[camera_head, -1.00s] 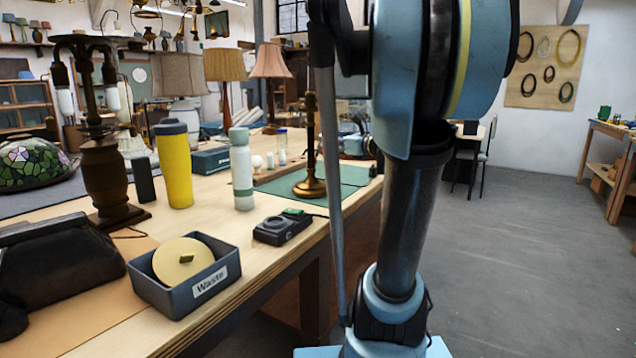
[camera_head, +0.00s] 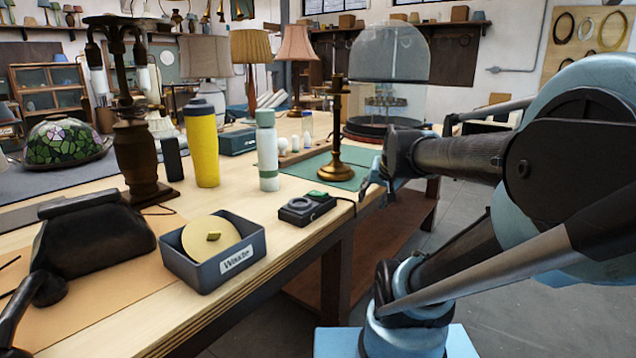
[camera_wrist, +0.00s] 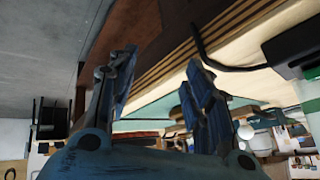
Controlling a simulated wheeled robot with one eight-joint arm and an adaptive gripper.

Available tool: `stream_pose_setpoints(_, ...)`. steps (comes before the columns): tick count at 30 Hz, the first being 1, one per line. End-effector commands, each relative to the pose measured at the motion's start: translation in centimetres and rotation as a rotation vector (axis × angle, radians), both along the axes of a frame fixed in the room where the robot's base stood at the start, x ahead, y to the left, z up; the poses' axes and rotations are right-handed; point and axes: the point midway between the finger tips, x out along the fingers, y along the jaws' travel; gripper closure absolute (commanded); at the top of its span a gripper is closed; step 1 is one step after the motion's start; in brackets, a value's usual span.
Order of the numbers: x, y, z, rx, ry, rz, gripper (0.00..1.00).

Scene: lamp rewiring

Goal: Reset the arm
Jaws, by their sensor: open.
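My gripper (camera_head: 374,180) is beside the workbench's right edge in the head view, close to the green mat. In the wrist view my gripper (camera_wrist: 160,90) shows its two blue fingers spread apart with nothing between them. My blue and black arm (camera_head: 575,150) stretches in from the right and is bent. The brass lamp stem (camera_head: 337,130) stands upright on the green mat (camera_head: 305,168), left of my gripper and apart from it.
The bench (camera_head: 140,318) holds a waste bin (camera_head: 205,275), a black device (camera_head: 305,208), a yellow bottle (camera_head: 203,150), a pale bottle (camera_head: 267,155) and a dark lamp base (camera_head: 135,160). A glass dome (camera_head: 390,60) stands behind my gripper. The floor (camera_head: 300,338) is open below the bench.

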Motion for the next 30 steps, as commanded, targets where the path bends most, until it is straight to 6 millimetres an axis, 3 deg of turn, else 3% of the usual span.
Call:
stream_pose_setpoints(7,-1.4,-2.3,-0.7,-0.280,-0.004,0.178,0.54)
stream_pose_setpoints(18,-10.8,-2.2,-8.1,-0.247,0.259,0.212,0.54)
stream_pose_setpoints(24,-15.5,-2.2,-11.1,-0.235,0.387,0.234,0.54)
stream_pose_setpoints(30,-16.4,-2.2,-11.6,-0.232,0.413,0.237,0.54)
